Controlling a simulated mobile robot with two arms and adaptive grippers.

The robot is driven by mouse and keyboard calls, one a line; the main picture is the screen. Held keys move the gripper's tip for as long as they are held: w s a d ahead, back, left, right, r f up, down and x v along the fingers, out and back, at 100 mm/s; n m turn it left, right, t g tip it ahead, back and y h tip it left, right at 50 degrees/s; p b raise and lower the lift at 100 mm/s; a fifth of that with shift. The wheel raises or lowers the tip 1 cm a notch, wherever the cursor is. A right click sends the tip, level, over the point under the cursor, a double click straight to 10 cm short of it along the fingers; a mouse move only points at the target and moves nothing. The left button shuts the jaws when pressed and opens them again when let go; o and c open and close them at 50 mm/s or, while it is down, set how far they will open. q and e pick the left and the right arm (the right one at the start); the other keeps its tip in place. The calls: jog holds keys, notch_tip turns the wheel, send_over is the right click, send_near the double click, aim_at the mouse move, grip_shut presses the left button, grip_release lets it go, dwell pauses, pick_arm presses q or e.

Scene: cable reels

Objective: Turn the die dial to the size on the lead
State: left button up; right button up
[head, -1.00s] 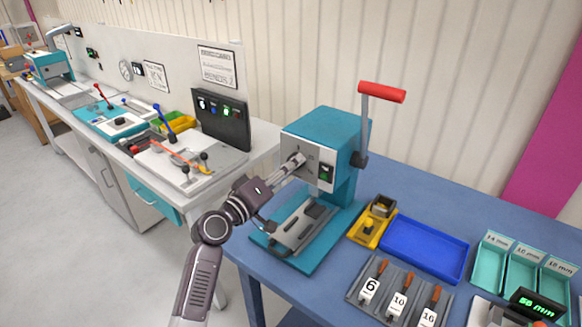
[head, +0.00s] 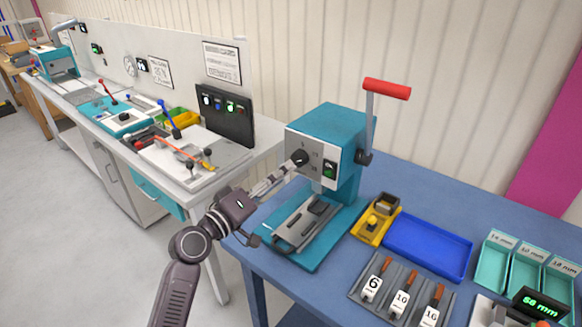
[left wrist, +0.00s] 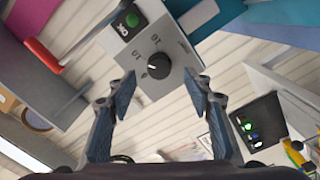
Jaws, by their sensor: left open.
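The die dial (head: 299,157) is a black round knob on the grey front plate of a teal crimping press (head: 327,125). In the left wrist view the dial (left wrist: 158,66) faces me, with a short white mark on it and small numbers around it that I cannot read surely. My left gripper (head: 284,170) is open just in front of the dial. In the left wrist view its fingertips (left wrist: 159,86) stand apart, one on either side below the knob, with nothing between them. Tagged leads marked 6 (head: 371,289), 10 (head: 400,303) and 16 (head: 430,316) lie in a grey rack. My right gripper is out of view.
The press has a red-handled lever (head: 387,89) at its right and a green indicator (head: 329,171) beside the dial. A blue tray (head: 428,247), yellow holder (head: 376,221) and teal bins (head: 497,262) stand at right. A white bench (head: 262,140) runs along the left.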

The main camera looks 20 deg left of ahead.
pick_arm(q)
jog(key=v, duration=0.6)
dwell(0.3)
